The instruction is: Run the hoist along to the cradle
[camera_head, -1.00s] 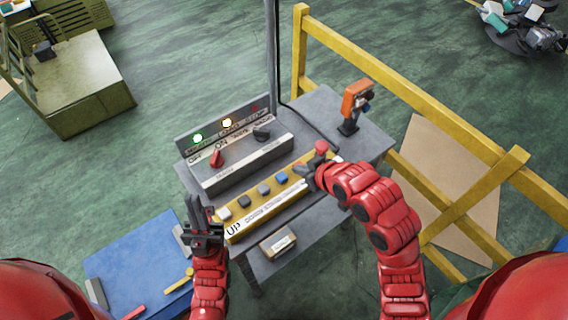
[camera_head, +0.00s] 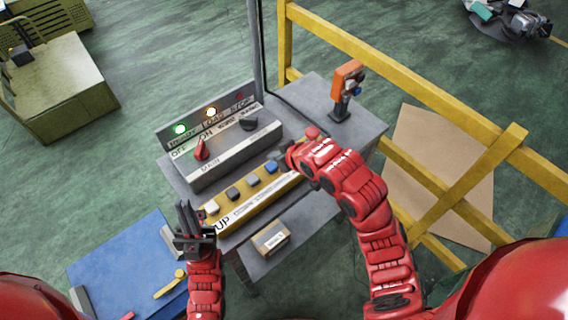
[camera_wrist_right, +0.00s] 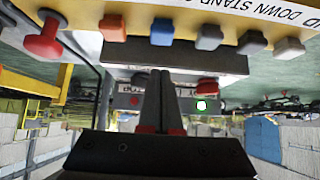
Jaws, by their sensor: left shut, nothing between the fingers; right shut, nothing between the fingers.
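The yellow button bar (camera_head: 250,207) lies on the grey stand, lettered UP at its near end. It carries several buttons, with a blue button (camera_head: 270,167) toward the far end and a red mushroom button (camera_head: 312,133) beyond. My right gripper (camera_head: 284,155) is shut and empty beside the blue button; its fingers are partly hidden by the wrist. In the right wrist view, the shut fingertips (camera_wrist_right: 160,73) line up with the blue button (camera_wrist_right: 162,32), with an orange button (camera_wrist_right: 112,27) beside it. Contact cannot be told. My left gripper (camera_head: 190,222) is shut and empty, left of the bar's UP end.
An orange device (camera_head: 346,82) stands on the table's far right. A yellow railing (camera_head: 430,105) runs behind. No hoist or cradle is recognisable.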

